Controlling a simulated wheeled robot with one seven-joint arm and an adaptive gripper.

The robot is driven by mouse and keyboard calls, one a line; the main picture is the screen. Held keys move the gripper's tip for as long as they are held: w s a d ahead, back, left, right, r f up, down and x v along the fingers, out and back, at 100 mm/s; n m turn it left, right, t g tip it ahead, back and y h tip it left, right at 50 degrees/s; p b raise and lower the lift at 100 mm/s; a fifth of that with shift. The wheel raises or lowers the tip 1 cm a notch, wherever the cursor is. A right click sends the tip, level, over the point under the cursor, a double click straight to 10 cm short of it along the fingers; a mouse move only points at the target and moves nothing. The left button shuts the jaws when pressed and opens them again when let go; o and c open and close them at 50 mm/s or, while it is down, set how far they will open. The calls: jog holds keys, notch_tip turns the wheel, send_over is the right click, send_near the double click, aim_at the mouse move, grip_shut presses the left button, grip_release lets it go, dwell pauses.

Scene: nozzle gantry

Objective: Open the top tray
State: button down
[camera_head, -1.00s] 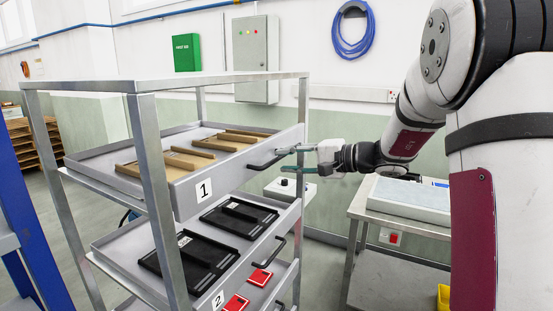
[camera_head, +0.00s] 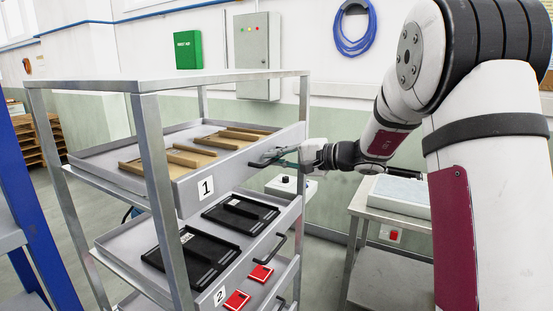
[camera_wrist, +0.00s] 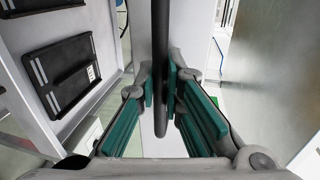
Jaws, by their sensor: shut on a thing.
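The top tray (camera_head: 232,166) is a grey drawer marked 1 in the metal rack, holding brown pieces. Its dark bar handle (camera_head: 265,160) is on the front face. My gripper (camera_head: 284,156) is at this handle. In the wrist view the handle (camera_wrist: 160,60) runs between the green-padded fingers of my gripper (camera_wrist: 161,95), which are shut on it. The tray appears to be within the rack frame, its front near the rack's post.
A second tray (camera_head: 250,262) marked 2 with black parts lies below, with its own handle (camera_head: 280,243). Red parts (camera_head: 262,274) show lower down. A side table (camera_head: 400,218) with a pale blue-topped box stands at the right. A rack post (camera_head: 163,190) stands in front.

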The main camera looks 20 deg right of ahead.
jog(key=f+v, duration=0.3)
jog(key=v, duration=1.2)
jog(key=s+f+v, duration=0.1)
jog(key=f+v, duration=0.1)
jog(key=v, duration=1.4)
jog(key=shift+d+f, duration=0.4)
jog(key=shift+f, duration=0.05)
jog(key=c, duration=1.7)
grip_release()
jog(key=v, duration=1.2)
